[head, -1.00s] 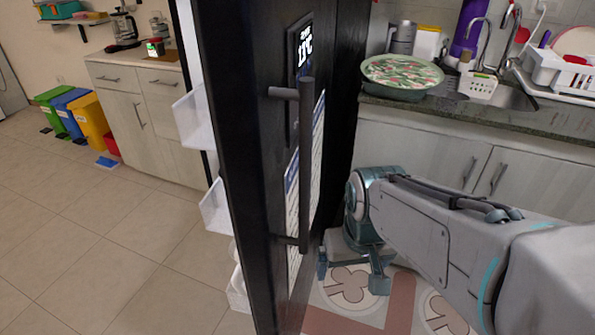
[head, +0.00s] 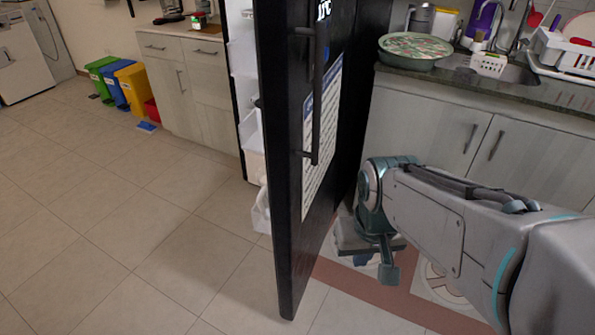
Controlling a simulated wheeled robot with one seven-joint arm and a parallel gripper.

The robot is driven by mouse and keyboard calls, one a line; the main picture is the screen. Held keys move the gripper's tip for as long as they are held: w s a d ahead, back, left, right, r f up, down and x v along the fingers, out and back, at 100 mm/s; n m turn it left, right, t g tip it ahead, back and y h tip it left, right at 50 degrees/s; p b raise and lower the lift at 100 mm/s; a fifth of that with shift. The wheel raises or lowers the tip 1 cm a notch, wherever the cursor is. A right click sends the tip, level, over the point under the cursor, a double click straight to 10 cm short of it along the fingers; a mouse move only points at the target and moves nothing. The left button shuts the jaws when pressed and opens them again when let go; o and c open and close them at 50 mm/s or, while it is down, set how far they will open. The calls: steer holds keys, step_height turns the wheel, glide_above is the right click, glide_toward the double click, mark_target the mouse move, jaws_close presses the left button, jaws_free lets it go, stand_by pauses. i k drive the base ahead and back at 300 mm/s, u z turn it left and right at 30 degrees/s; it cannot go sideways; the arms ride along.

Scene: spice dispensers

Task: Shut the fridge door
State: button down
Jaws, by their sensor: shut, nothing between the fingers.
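The black fridge door (head: 284,190) stands open in the head view, seen nearly edge-on. Its outer face, with the dark bar handle (head: 318,100) and a white printed sheet (head: 322,135), faces right. White door shelves (head: 252,133) show on its inner side at the left. My gripper (head: 388,272) is low on the right, on the outer-face side of the door. It is shut and empty, and is apart from the handle. Whether it touches the door's face cannot be told. The fridge body is mostly hidden behind the door.
A counter with cabinets (head: 425,118) stands behind my arm at the right, with a covered bowl (head: 413,48) and a dish rack (head: 568,52) on it. Drawers (head: 190,90) and coloured bins (head: 132,85) stand at the back left. The tiled floor (head: 130,220) left of the door is clear.

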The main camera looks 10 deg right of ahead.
mark_target(281, 31)
steer(key=u, duration=0.5)
steer(key=k, duration=1.15)
steer(key=z, duration=0.1)
steer(key=i, duration=0.55)
steer(key=z, duration=0.65)
steer(key=i, duration=1.05)
steer(key=u, duration=0.4)
